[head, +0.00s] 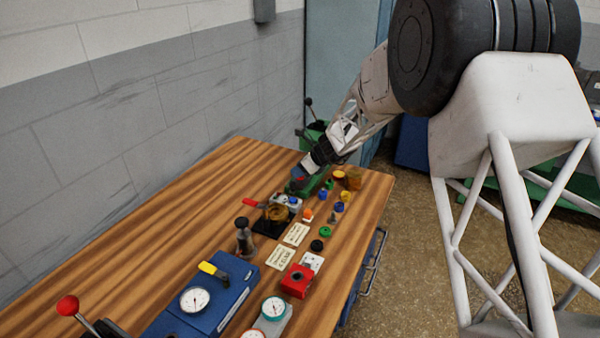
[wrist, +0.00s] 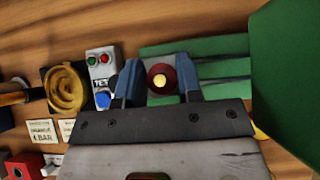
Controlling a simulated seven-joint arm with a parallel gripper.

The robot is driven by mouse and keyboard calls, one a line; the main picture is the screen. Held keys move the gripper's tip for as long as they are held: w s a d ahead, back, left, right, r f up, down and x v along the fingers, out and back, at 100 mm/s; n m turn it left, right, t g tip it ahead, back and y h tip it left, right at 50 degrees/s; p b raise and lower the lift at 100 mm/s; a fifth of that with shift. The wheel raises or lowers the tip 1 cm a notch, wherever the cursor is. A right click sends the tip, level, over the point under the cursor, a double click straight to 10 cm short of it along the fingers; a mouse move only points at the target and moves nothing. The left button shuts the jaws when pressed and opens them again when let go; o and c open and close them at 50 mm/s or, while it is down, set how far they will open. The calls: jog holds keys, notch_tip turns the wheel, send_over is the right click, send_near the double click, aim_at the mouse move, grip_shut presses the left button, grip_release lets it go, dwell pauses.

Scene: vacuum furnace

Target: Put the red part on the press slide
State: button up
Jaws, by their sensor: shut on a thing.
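The red part (wrist: 161,78), round with a yellow centre, sits between the two blue fingers of my gripper (wrist: 159,82) in the wrist view. My gripper is shut on it. The green press slide (wrist: 222,70), with lengthwise grooves, lies beneath and to the right of the part in that view. In the head view my gripper (head: 304,172) is low over the far end of the bench, at the green press slide (head: 314,185). The part is mostly hidden there. I cannot tell whether it touches the slide.
The green press body (wrist: 288,75) stands close to the right in the wrist view. A button box (wrist: 102,64) and a yellow coil (wrist: 66,92) lie to the left. Small coloured parts, labels and a blue gauge box (head: 205,298) stand on the wooden bench (head: 120,255).

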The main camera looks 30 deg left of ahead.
jog(key=shift+f, duration=0.6)
jog(key=shift+f, duration=0.15)
jog(key=o, duration=1)
jog(key=shift+d+r, duration=0.1)
jog(key=shift+r, duration=0.2)
jog(key=v, duration=1.1)
jog(key=shift+d+r, duration=0.2)
jog(key=shift+d, duration=0.05)
